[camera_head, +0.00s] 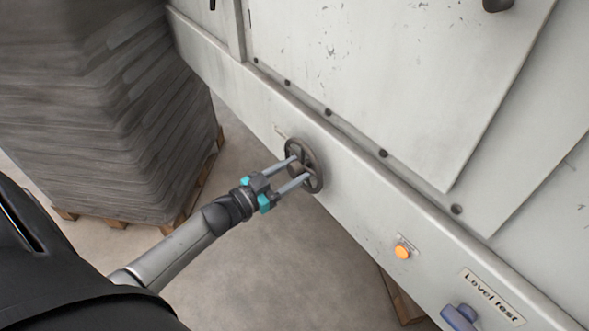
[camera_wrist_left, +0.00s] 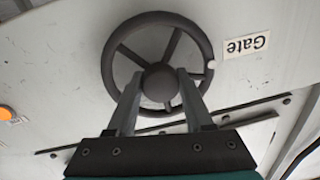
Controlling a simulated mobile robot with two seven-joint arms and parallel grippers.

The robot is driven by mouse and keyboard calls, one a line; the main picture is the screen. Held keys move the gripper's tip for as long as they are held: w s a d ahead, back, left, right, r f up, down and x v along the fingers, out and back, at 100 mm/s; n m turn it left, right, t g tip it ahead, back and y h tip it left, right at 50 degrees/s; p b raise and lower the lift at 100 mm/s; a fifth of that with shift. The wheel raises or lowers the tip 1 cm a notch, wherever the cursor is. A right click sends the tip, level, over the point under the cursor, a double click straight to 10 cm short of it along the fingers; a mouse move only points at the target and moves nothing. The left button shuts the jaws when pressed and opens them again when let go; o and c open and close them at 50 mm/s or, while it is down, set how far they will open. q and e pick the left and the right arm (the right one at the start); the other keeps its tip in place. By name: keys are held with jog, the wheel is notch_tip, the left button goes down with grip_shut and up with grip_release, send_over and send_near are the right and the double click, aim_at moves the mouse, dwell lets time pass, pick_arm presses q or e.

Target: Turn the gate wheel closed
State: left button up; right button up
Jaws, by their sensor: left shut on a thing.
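The gate wheel (camera_head: 317,163) is a dark spoked handwheel on the pale machine front. In the left wrist view the gate wheel (camera_wrist_left: 206,46) fills the upper middle, with its round hub at the centre and a small pale spot on its rim at the right. My left gripper (camera_head: 297,170) reaches it from the lower left. In the left wrist view the fingers of my left gripper (camera_wrist_left: 160,88) lie on both sides of the hub, shut on the wheel. A "Gate" label (camera_wrist_left: 247,44) sits beside the rim, upside down there. My right gripper is not in view.
An orange button (camera_head: 402,252), a blue-grey knob (camera_head: 459,317) and a "Level test" label (camera_head: 493,297) are on the panel at lower right. A tall stack of grey sacks (camera_head: 110,120) on a wooden pallet stands left. Bare floor (camera_head: 260,260) lies below the wheel.

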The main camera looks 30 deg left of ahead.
pick_arm(q)
jog(key=shift+a, duration=0.1)
grip_shut()
dwell(0.5)
